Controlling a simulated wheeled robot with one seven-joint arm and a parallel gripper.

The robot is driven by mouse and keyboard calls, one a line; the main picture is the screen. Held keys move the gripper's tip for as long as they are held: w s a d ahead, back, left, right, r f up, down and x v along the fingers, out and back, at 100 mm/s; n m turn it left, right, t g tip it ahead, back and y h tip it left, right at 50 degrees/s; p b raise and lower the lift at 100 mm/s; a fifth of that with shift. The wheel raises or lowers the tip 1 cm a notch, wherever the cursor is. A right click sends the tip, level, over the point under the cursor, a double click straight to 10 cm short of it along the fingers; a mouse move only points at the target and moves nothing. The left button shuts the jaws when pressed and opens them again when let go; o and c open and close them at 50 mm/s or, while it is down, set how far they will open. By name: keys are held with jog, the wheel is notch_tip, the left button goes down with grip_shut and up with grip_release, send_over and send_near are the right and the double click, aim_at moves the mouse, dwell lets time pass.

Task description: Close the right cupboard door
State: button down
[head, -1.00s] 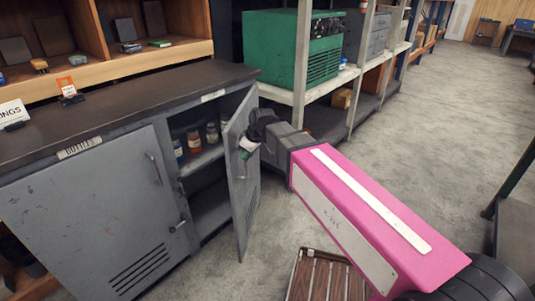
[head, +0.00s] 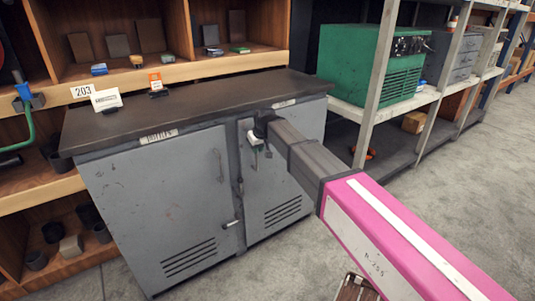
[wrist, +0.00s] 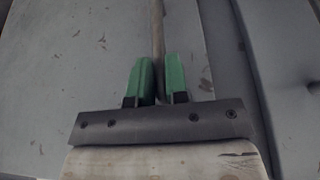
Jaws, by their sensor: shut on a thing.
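The grey cupboard (head: 160,200) stands under a dark worktop. Its right door (head: 285,190) looks flush, or nearly flush, with the front; I cannot tell whether a thin gap is left. My gripper (head: 256,146) is at the upper part of this door. In the wrist view its green fingertips (wrist: 160,76) are shut on the upright bar handle (wrist: 157,25) of the door. My gripper and wrist hide part of the door. The left door (head: 165,205) is shut, with its own handle (head: 219,166) and a latch low on its right edge.
A white shelf rack (head: 372,85) with a green box (head: 375,62) stands to the right of the cupboard. Wooden shelves (head: 180,68) with small items are behind and left. Grey floor (head: 460,180) on the right is clear.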

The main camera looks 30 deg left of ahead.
jog(key=shift+a, duration=0.9)
jog(key=c, duration=1.1)
grip_release()
jog(key=shift+a, duration=0.2)
jog(key=shift+d, duration=0.1)
jog(key=v, duration=1)
jog(key=shift+d+r, duration=0.15)
jog(key=shift+r, duration=0.25)
